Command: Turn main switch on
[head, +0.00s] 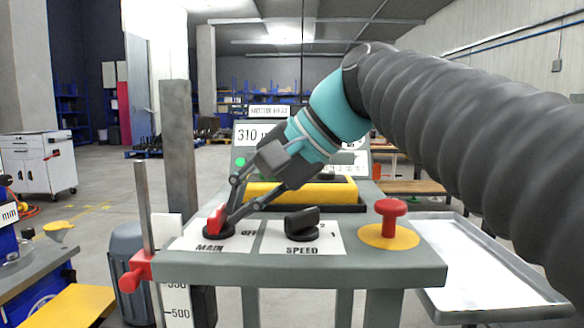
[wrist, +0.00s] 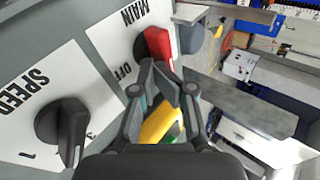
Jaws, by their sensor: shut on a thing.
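The main switch has a red handle (head: 216,219) on a round black base, set in a white plate marked MAIN on the grey control panel (head: 340,268). An OFF label shows to its right; an ON label is not readable. My gripper (head: 230,214) reaches down from the upper right, with its fingers shut on the red handle. In the wrist view the handle (wrist: 159,43) sits at the fingertips (wrist: 160,66), which partly cover it and the OFF label. The handle's exact angle is hard to tell.
Right of the switch are a black SPEED knob (head: 302,224) and a red push button (head: 391,214) on a yellow disc. A yellow block (head: 302,190) and a display (head: 252,134) reading 310 stand behind. A metal post (head: 180,150) rises at left.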

